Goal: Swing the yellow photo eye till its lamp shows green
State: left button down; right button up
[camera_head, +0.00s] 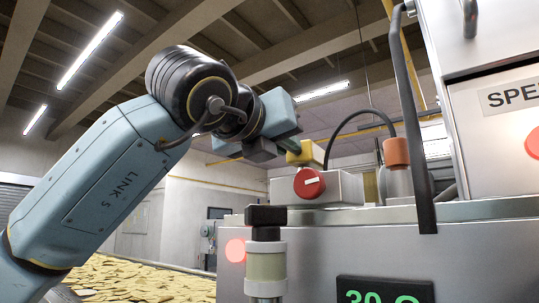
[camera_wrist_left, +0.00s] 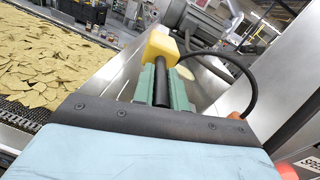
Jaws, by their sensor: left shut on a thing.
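The yellow photo eye (camera_head: 307,153) sits above a grey box with a red knob (camera_head: 309,183) on the machine's top edge. In the left wrist view its yellow block (camera_wrist_left: 160,44) stands just past my fingertips, with a black rod (camera_wrist_left: 162,86) running back from it between the fingers. My left gripper (camera_head: 284,146) reaches in from the left and is shut on the photo eye; in the left wrist view its green fingers (camera_wrist_left: 163,90) flank the rod. A red lamp (camera_head: 236,250) glows on the machine front. I cannot make out a lamp on the yellow block itself. My right gripper is not in view.
A black cable arcs to an orange-capped fitting (camera_head: 396,152) right of the photo eye. A black-topped post (camera_head: 265,240) stands before the machine front, near a green display (camera_head: 385,292). A bed of chips (camera_wrist_left: 40,65) lies left of my gripper.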

pick_arm(q)
jog(key=shift+s+d, duration=0.1)
jog(key=shift+d, duration=0.05)
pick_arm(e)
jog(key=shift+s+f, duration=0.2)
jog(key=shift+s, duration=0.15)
pick_arm(q)
jog(key=c, duration=1.4)
grip_release()
jog(key=b+v, duration=0.3)
jog(key=v, duration=1)
jog(key=shift+s+b, duration=0.25)
jog(key=shift+b, duration=0.05)
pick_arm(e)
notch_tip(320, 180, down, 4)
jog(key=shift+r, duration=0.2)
